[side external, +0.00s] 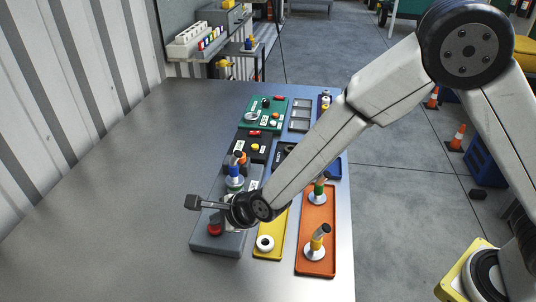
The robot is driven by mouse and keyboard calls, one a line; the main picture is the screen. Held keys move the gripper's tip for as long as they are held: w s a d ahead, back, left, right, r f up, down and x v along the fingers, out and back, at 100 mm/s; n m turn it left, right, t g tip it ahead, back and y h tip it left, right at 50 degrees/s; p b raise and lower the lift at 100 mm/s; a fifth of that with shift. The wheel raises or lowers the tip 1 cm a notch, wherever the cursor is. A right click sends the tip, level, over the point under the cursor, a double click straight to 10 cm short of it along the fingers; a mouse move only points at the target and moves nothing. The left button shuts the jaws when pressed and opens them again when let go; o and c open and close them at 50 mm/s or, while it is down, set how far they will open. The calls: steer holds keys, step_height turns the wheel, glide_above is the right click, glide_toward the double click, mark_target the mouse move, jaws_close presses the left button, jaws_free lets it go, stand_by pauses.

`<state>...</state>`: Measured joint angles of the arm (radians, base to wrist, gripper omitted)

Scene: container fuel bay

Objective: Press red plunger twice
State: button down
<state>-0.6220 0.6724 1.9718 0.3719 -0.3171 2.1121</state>
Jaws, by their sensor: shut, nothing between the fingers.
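The red plunger (215,228) stands at the near end of a grey block (213,246) on the metal table. My gripper (192,202) is shut and empty. It points left, and its tips show above and to the left of the plunger in the side external view. I cannot tell the gap between my gripper and the plunger, or whether the plunger is pressed down.
A blue-topped plunger (236,172) stands farther back on the grey block. A yellow tray (268,249) and an orange tray (317,268) with upright pieces lie to the right. A green panel (262,114) is at the back. The table (130,190) is clear at left.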

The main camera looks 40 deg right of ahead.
stand_by(0.7)
steer(key=shift+r, duration=1.65)
steer(key=shift+r, duration=2.5)
steer(key=s+d+f+n+g+h, duration=0.1)
steer(key=s+d+n+g, duration=0.1)
steer(key=s+d+n, duration=0.3)
steer(key=s+d+f+n+g+h, duration=0.1)
steer(key=s+d+n, duration=0.5)
steer(key=d, duration=0.8)
steer(key=s+d+f+n+g+h, duration=0.1)
steer(key=s+d+n, duration=0.4)
steer(key=d+n, duration=0.5)
steer(key=shift+s+d+n+g+h, duration=0.3)
steer(key=shift+g+h, duration=0.3)
steer(key=shift+g, duration=0.2)
